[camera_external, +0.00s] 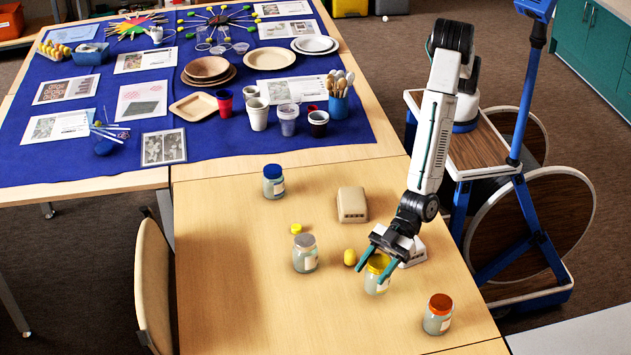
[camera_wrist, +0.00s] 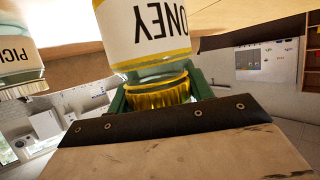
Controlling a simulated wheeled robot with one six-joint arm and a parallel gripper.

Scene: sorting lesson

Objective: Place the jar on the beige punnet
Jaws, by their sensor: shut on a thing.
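My gripper (camera_external: 373,273) is shut on a glass jar with a yellow lid (camera_external: 378,263). In the wrist view the green fingers close around the gold lid, and the jar (camera_wrist: 148,35) shows a label ending in "ONEY", upside down in that picture. The jar is upright at the front of the wooden table; whether its base touches the table I cannot tell. The beige punnet (camera_external: 352,205) is a small box-like shape with slots in its near side, resting behind and left of my gripper, apart from the jar. Its top looks closed and bare.
A grey-lidded jar (camera_external: 305,254), a blue-lidded jar (camera_external: 273,182) and an orange-lidded jar (camera_external: 438,315) stand around. A small yellow object (camera_external: 350,257) is close left of my gripper; a yellow piece (camera_external: 296,229) lies farther left. Table around the punnet is clear.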

